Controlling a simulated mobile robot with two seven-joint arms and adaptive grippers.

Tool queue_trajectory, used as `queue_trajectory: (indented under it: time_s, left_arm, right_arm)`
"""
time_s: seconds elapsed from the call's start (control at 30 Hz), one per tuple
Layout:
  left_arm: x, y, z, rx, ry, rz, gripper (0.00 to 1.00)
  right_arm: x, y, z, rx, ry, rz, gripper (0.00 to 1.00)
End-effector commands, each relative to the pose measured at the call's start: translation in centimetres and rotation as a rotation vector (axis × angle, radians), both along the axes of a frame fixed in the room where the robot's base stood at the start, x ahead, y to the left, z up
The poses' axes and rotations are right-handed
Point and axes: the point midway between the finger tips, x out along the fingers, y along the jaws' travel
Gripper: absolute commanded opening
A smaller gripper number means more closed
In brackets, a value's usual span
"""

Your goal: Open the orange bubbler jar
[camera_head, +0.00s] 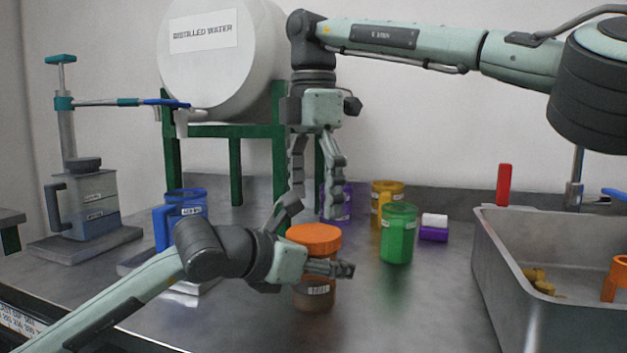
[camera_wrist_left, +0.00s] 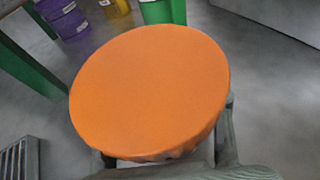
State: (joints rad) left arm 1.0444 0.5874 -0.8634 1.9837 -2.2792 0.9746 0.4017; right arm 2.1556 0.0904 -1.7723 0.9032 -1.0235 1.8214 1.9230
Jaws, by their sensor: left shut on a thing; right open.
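The orange bubbler jar (camera_head: 314,297) stands upright on the metal bench. Its orange lid (camera_head: 315,236) is on top, and the lid fills the middle of the left wrist view (camera_wrist_left: 150,90). My left gripper (camera_head: 322,266) is shut around the jar just below the lid and hides part of its body. It also shows at the lower edge of the left wrist view (camera_wrist_left: 170,165). My right gripper (camera_head: 318,213) is open and empty, pointing down above and slightly behind the lid, with its fingers apart.
A green jar (camera_head: 397,235), a yellow jar (camera_head: 387,191) and a purple jar (camera_head: 345,203) stand behind to the right. A blue jug (camera_head: 180,212) is on the left. A metal sink (camera_head: 495,285) is at the right. The distilled water tank (camera_head: 220,55) stands on a green frame (camera_head: 235,131).

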Motion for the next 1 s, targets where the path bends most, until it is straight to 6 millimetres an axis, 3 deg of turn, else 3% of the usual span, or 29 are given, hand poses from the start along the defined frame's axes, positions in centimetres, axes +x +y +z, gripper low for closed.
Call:
queue_trajectory:
  time_s: [0.1,0.3,0.67,1.0]
  left_arm:
    - [0.0,0.0,0.1,-0.001,-0.001,0.000,0.00]
    - [0.0,0.0,0.1,-0.001,-0.001,0.000,0.00]
    - [0.0,0.0,0.1,-0.001,-0.001,0.000,0.00]
    - [0.0,0.0,0.1,-0.001,-0.001,0.000,0.00]
  right_arm:
    - [0.0,-0.1,-1.9,0.000,0.001,0.001,0.89]
    - [0.0,-0.1,-3.9,0.000,0.001,0.000,0.89]
    - [0.0,0.0,-4.4,0.000,-0.001,-0.001,0.87]
    - [0.0,0.0,-4.3,0.000,-0.001,-0.001,0.45]
